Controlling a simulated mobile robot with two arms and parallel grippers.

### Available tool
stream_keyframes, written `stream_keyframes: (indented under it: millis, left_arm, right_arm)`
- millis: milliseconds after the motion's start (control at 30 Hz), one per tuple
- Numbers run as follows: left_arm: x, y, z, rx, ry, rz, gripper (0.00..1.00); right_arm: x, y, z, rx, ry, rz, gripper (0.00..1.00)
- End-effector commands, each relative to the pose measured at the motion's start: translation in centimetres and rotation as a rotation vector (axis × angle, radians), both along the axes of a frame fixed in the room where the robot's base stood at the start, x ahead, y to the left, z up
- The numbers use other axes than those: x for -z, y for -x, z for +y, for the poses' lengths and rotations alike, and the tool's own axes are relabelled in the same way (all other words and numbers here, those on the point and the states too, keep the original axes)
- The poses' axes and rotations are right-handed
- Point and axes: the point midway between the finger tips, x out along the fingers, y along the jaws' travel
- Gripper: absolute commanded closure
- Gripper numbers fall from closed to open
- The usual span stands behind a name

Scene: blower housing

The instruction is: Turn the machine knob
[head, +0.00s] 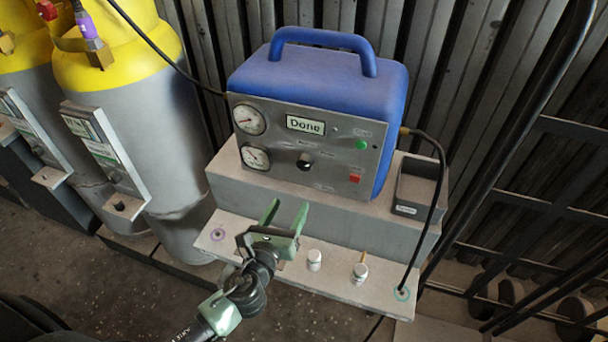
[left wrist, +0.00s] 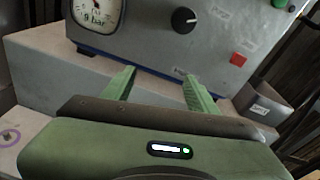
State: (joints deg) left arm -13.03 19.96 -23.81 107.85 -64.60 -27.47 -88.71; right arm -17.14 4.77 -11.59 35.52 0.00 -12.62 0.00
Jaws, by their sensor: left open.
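The machine (head: 320,120) is a blue box with a handle and a grey front panel, standing on a grey block. Its black knob (head: 304,162) sits low in the middle of the panel; in the left wrist view the knob (left wrist: 184,19) is above the fingers, with a white pointer mark. A small display (head: 305,125) on the panel reads "Done". My left gripper (head: 288,213) is open and empty, below and in front of the knob, apart from it. In the left wrist view its green fingers (left wrist: 155,82) point toward the panel. My right gripper is not in view.
Two gauges (head: 249,119) are left of the knob; a green button (head: 362,144) and red switch (head: 354,178) are right. A grey bin (head: 417,191) is at right, gas cylinders (head: 135,130) at left.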

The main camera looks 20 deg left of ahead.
Motion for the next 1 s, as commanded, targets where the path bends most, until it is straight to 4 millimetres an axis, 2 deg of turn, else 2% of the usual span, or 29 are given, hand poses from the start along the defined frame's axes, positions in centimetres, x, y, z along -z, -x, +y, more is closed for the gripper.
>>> stream_keyframes:
  millis: [33, 100, 200, 367, 500, 700, 1000]
  left_arm:
    - [-2.5, -0.1, -0.5, 0.019, -0.074, -0.059, 0.42]
    - [-4.7, 0.0, -0.9, 0.031, -0.15, -0.112, 0.42]
    - [-6.3, -0.4, -1.1, 0.034, -0.2, -0.148, 0.42]
    - [-6.7, -2.5, -1.3, 0.035, -0.208, -0.153, 0.42]
    - [-6.6, -4.8, -1.3, 0.034, -0.205, -0.151, 0.42]
    - [-6.5, -7.2, -1.4, 0.034, -0.203, -0.15, 0.42]
    - [-6.3, -7.7, -1.4, 0.035, -0.202, -0.148, 0.42]
  right_arm:
    - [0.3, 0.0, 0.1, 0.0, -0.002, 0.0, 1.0]
    - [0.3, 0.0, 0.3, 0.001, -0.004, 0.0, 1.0]
    - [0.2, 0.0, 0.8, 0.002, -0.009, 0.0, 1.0]
    - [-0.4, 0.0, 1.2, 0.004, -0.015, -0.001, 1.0]
    - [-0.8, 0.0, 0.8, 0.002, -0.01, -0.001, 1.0]
    - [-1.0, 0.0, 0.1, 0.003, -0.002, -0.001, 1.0]
    - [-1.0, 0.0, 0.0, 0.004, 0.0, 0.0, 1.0]
